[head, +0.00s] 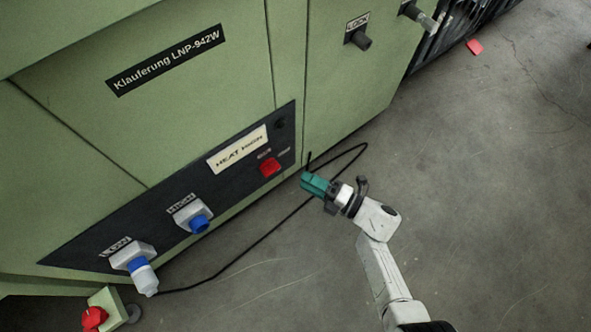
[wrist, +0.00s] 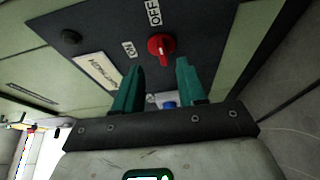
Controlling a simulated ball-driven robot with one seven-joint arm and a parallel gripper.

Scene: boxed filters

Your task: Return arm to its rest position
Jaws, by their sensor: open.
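My gripper (head: 307,181) has teal fingers and is open and empty, in front of the green machine's lower edge in the head view. In the wrist view its two fingers (wrist: 160,85) stand apart with nothing between them. My white arm reaches up from the bottom right of the head view. A red rotary switch (head: 270,167) on the dark panel (head: 75,245) is just left of the gripper in the head view. The switch (wrist: 160,47) shows beyond the fingertips in the wrist view, apart from them.
A blue-and-white plug (head: 143,275) sits in the left socket, and a blue-capped socket (head: 198,222) is beside it. A black cable (head: 240,255) runs along the floor behind the gripper. A red button box (head: 95,317) is bottom left. The concrete floor (head: 480,200) at right is mostly clear.

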